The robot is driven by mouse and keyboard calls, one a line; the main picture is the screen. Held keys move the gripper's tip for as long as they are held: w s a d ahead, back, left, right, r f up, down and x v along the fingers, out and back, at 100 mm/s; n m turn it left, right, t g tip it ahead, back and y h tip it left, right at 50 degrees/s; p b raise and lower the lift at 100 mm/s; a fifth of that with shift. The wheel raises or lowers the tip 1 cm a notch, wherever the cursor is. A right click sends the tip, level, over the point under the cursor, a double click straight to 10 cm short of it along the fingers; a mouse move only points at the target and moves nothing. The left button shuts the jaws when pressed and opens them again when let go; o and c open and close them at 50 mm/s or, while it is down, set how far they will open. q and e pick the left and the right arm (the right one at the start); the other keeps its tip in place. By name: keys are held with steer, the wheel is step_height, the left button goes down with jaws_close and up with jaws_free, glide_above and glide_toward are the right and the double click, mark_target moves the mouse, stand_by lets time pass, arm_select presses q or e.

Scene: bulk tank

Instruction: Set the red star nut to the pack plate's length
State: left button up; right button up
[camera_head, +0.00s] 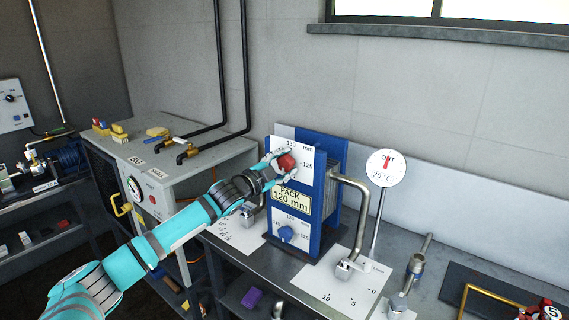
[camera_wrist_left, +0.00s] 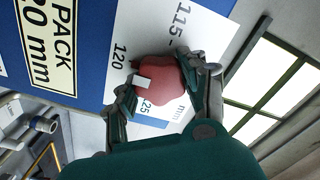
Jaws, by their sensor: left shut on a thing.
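The red star nut (camera_head: 287,162) sits on the upper white dial of the blue plate pack. My left gripper (camera_head: 280,171) is shut around it, and its two fingers show on either side of it in the left wrist view (camera_wrist_left: 167,82). My right gripper is not seen.
A blue star nut (camera_head: 286,234) sits on a lower dial. A bent pipe (camera_head: 356,205) and a round OUT gauge (camera_head: 386,167) stand right of the pack. A grey cabinet (camera_head: 165,165) with black pipes is at left. The bench at right holds loose fittings.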

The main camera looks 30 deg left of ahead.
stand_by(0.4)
arm_select(q)
steer(key=o, duration=1.2)
steer(key=shift+s+a, duration=0.2)
steer(key=shift+s, duration=2.85)
steer(key=shift+s+a, duration=0.2)
steer(key=shift+s, duration=2.8)
